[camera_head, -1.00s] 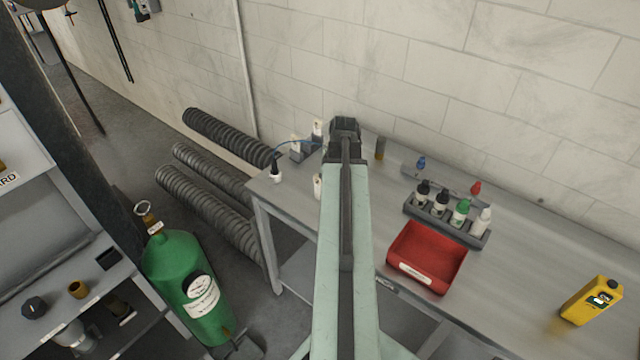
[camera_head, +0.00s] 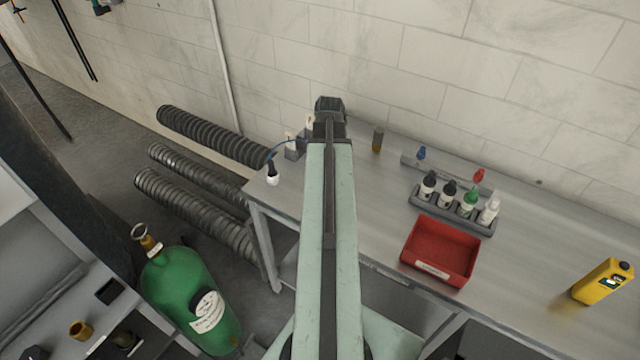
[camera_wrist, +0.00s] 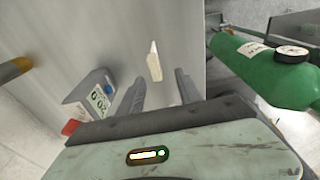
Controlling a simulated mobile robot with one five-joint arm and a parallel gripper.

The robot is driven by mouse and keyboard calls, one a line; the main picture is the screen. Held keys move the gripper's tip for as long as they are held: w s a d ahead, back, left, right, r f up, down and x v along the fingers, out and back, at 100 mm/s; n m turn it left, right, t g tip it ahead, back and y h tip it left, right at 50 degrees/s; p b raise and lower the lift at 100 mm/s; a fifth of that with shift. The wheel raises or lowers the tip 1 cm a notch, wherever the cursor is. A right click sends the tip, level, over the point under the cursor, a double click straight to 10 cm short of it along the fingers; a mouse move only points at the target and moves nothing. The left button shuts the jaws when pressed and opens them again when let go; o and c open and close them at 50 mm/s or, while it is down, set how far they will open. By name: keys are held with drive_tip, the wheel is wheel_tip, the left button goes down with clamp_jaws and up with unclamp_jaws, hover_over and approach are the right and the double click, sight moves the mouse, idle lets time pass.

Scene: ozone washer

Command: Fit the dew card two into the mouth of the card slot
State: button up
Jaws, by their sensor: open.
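My gripper (camera_wrist: 159,77) is open and empty above the grey bench, its two fingers apart in the wrist view. A cream card (camera_wrist: 154,62) shows just beyond the fingertips, between their lines and not gripped; I cannot tell the gap or whether it is dew card two. In the head view my gripper (camera_head: 330,108) is over the bench's far left end, its fingers hidden. Pale cards (camera_head: 308,123) stand by a small grey block (camera_head: 293,153) left of my arm. The card slot's mouth cannot be made out.
A grey unit with a display (camera_wrist: 95,102) sits left of the fingers. An amber-based vial (camera_head: 377,139), bottle rack (camera_head: 450,212), red tray (camera_head: 440,252) and yellow meter (camera_head: 603,281) stand to the right. A green cylinder (camera_head: 185,295) stands left, off the bench.

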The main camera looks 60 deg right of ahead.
drive_tip(key=f+b, duration=0.8)
drive_tip(key=shift+s+d+f, duration=0.1)
drive_tip(key=shift+s+d, duration=0.05)
drive_tip(key=shift+d, duration=0.15)
drive_tip(key=shift+r, duration=0.2)
clamp_jaws()
